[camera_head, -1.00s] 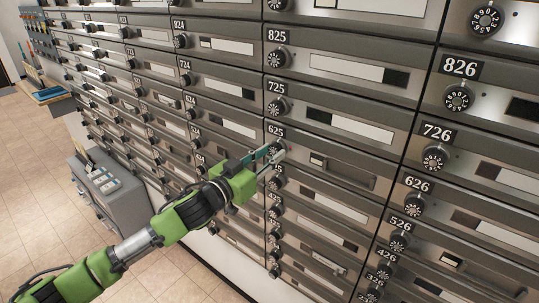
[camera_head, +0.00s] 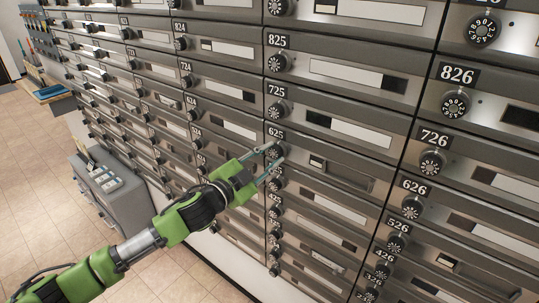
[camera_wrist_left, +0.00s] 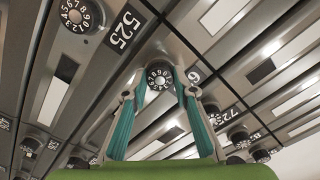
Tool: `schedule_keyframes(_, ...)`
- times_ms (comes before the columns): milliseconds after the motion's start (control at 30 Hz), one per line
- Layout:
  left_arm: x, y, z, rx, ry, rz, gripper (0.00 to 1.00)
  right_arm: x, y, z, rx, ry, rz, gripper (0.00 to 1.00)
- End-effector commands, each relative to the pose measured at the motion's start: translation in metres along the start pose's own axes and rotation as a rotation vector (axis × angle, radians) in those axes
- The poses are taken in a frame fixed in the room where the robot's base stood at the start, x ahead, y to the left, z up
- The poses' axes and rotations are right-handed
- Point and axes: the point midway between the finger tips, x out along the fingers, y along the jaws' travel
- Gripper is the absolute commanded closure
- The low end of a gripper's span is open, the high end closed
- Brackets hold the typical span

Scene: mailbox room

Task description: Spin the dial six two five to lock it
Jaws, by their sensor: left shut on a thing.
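The black dial with white numbers beside the 625 label (camera_head: 276,133) sits on a grey metal mailbox door (camera_head: 345,168). In the left wrist view this dial (camera_wrist_left: 160,76) is in the middle, between the two fingertips. My left gripper (camera_head: 278,153) reaches in from the left and is shut on the dial, one teal finger on each side. It also shows in the left wrist view (camera_wrist_left: 160,90). The fingers partly cover the dial in the head view, and its exact setting is too small to read. My right gripper is out of view.
Rows of similar mailboxes with dials surround it, such as the 725 dial (camera_head: 277,111) above and the 626 dial (camera_head: 412,206) to the right. A grey cabinet (camera_head: 112,200) stands at the left on a tiled floor (camera_head: 45,170).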

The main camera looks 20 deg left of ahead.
Motion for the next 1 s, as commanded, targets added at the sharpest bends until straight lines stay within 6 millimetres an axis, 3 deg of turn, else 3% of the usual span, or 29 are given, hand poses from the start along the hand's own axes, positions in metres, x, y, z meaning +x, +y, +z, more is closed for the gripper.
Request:
schedule_keyframes(500,0.0000,-0.0005,0.0002,0.344,-0.001,0.001,0.96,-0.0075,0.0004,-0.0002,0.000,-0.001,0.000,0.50)
schedule_keyframes(1000,0.0000,-0.0003,0.0003,0.411,0.000,0.001,0.96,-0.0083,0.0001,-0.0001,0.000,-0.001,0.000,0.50)
